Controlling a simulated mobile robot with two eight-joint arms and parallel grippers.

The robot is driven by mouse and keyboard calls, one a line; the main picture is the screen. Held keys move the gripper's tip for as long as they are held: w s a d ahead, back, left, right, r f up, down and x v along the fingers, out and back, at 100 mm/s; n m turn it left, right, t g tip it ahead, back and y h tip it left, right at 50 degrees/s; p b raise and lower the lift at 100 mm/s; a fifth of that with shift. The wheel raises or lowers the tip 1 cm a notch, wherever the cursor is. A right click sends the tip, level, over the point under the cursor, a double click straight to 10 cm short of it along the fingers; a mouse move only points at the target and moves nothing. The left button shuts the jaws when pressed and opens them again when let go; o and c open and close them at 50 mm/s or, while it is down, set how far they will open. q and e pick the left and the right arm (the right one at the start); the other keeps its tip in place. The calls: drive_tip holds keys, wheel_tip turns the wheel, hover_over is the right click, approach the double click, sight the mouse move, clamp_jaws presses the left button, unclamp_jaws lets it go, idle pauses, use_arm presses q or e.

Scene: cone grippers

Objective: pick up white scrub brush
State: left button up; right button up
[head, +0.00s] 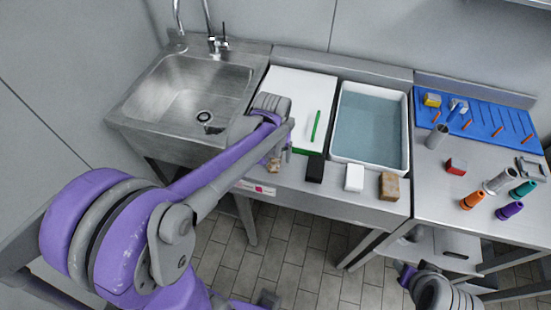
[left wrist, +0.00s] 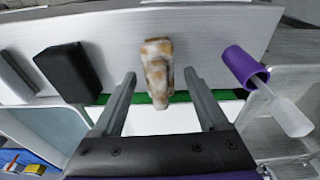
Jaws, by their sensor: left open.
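A plain white block (head: 354,177) lies on the front ledge of the counter, right of a black block (head: 315,168). It may be the white scrub brush; no bristles can be made out. A brown-and-white mottled block (head: 273,165) lies farther left on the ledge; it also shows in the left wrist view (left wrist: 157,70). My left gripper (head: 284,152) is over the ledge by the mottled block. In the left wrist view its open, empty fingers (left wrist: 160,78) point at this block, one to each side. My right arm shows at the bottom right, its fingers not clear.
A white board (head: 290,88) with a green stick (head: 316,125) lies behind the ledge. A water-filled white tub (head: 405,140) stands to its right, a metal sink (head: 190,95) to its left. A brown block (head: 389,186) lies on the ledge.

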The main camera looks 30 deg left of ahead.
use_arm(q)
drive_tip(key=shift+w+f, duration=0.1)
drive_tip(key=shift+f, duration=0.55)
clamp_jaws()
drive_tip(key=shift+r, duration=0.1)
wheel_tip(320, 180, up, 10)
drive_tip(key=shift+p, duration=0.35)
